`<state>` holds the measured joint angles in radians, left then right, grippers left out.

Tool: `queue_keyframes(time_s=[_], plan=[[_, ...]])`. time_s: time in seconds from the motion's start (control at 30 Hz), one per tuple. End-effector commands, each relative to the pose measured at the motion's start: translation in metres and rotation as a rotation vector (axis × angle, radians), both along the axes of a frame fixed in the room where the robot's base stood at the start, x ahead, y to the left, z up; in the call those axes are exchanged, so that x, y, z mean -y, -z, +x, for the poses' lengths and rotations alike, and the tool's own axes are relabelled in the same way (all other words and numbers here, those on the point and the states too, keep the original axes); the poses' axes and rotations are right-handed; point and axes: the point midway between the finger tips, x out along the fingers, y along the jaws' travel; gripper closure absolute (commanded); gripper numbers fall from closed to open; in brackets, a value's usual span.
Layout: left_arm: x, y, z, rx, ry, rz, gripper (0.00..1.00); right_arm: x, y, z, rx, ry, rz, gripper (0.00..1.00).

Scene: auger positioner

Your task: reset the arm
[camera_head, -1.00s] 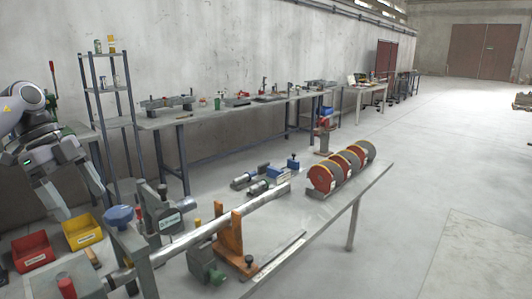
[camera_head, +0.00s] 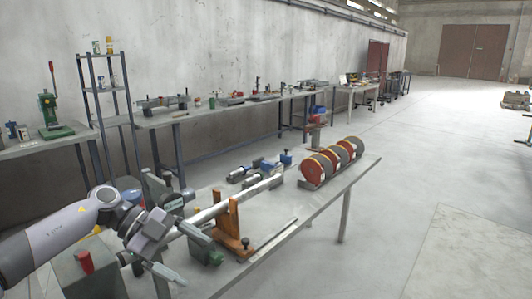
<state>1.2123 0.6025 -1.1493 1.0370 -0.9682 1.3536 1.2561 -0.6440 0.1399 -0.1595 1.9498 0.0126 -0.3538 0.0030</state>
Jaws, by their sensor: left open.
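My left arm comes in from the lower left, and my left gripper (camera_head: 168,262) is at the near end of the workbench. It is open, with its fingers pointing down and to the right. It hangs in front of the near end of a long metal shaft (camera_head: 232,197). I see nothing between the fingers. The shaft lies along the bench (camera_head: 290,229) and rests on an orange-brown support (camera_head: 229,222). A grey-green clamp device (camera_head: 205,246) stands beside the support. My right gripper is not in view.
A grey machine part (camera_head: 164,192) stands behind the shaft. Red and grey discs (camera_head: 320,168) stand at the bench's far end, near blue and grey tools (camera_head: 246,172). A red-topped block (camera_head: 86,262) is at lower left. A shelf rack (camera_head: 106,88) stands by the wall. Open floor lies right.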

Motion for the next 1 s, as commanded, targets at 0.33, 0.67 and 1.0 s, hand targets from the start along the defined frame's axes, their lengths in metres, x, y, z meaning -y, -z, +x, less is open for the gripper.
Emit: queue_keyframes(time_s=[0.33,0.67,1.0], plan=[[0.109,0.038,-0.042,0.077,-0.128,-0.537,0.12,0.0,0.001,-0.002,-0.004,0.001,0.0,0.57],[0.121,0.064,-0.061,0.062,-0.567,-0.83,0.12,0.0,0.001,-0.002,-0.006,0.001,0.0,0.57],[0.064,0.14,-0.094,-0.061,-1.145,-0.783,0.12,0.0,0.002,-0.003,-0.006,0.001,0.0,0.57]])
